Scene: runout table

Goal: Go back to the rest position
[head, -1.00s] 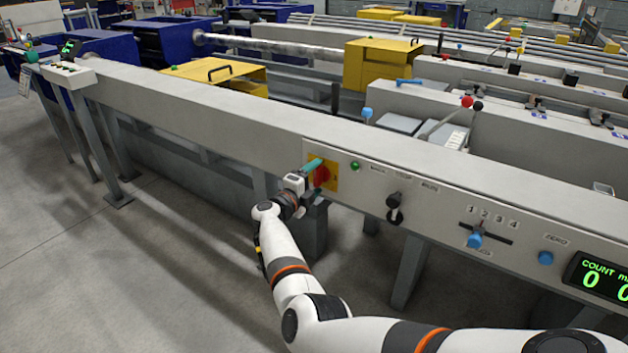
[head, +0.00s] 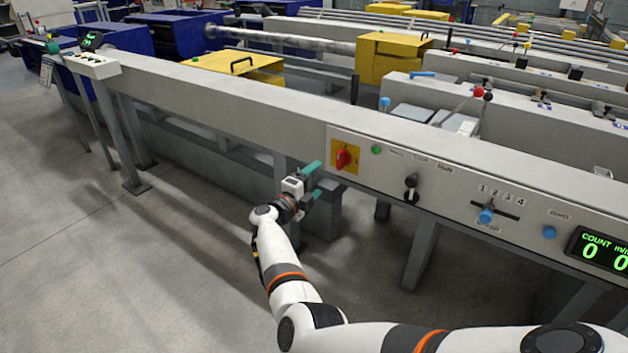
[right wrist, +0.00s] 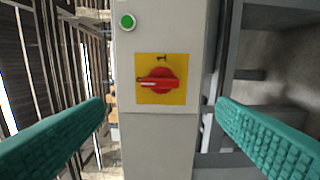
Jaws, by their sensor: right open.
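My right gripper (head: 313,182) is open and empty, with its teal fingers apart. In the head view it is just left of and below the red rotary switch (head: 343,159) on its yellow plate (head: 334,147). The gripper stands clear of the switch. In the right wrist view the red switch (right wrist: 160,83) shows between the two open fingers, beyond their tips, with its handle lying across the picture. My left gripper does not show in either view.
The grey panel on the beam also carries a green button (head: 376,150), a black selector (head: 411,188), a blue slider knob (head: 486,216), a blue button (head: 549,232) and a lit count display (head: 603,252). Grey table legs (head: 420,255) stand below. The floor (head: 130,270) at left is open.

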